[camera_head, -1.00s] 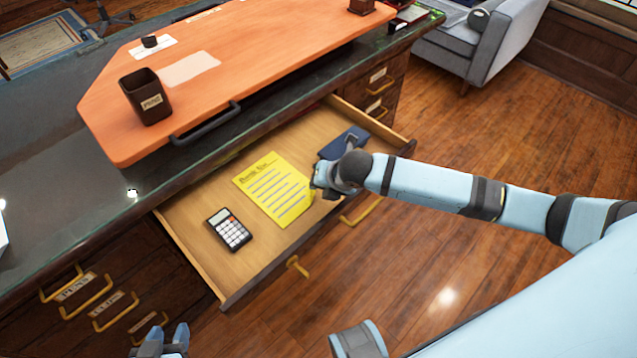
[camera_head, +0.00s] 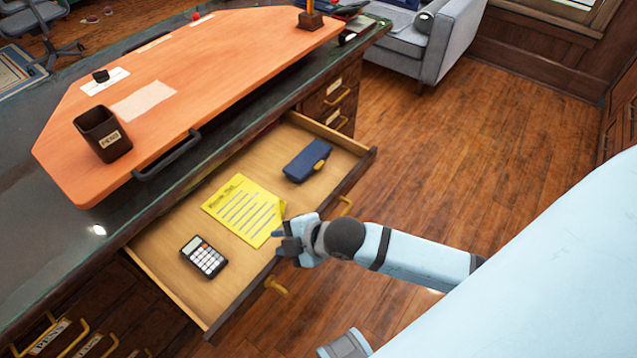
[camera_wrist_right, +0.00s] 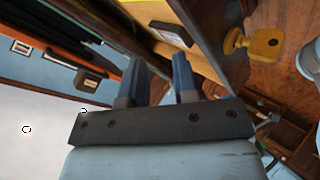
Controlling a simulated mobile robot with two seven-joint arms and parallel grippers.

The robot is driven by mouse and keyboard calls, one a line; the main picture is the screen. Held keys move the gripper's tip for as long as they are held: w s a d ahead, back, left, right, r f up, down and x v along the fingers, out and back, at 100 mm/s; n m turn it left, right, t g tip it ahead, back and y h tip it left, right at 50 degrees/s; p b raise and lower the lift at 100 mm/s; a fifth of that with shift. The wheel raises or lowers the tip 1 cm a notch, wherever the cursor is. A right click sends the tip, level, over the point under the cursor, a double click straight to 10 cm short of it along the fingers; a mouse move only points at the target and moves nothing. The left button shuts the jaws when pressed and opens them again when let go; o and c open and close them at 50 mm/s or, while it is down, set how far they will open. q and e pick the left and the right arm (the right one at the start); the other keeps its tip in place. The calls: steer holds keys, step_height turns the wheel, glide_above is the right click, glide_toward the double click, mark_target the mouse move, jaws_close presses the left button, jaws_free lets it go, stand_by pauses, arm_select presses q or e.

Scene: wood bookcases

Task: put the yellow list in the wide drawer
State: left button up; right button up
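The yellow list (camera_head: 243,210) lies in the pulled-out wide drawer (camera_head: 168,278), between a calculator and a blue case. Its near right corner looks bent up. My right gripper (camera_head: 282,238) is over the drawer's front edge, close to the list's near edge; I cannot tell whether they touch. In the right wrist view its two fingers (camera_wrist_right: 158,64) are apart with nothing visible between them. The list is not clearly seen there.
The calculator (camera_head: 203,258) lies left of the list and the blue case (camera_head: 307,160) lies behind it to the right. Open wooden floor (camera_head: 440,150) is at the right.

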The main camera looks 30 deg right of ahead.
steer(key=s+d+f+m+t+h, duration=0.2)
steer(key=s+m, duration=0.7)
steer(key=m, duration=0.6)
step_height(320, 180, down, 2)
steer(key=shift+d+f, duration=0.25)
steer(key=shift+d, duration=0.3)
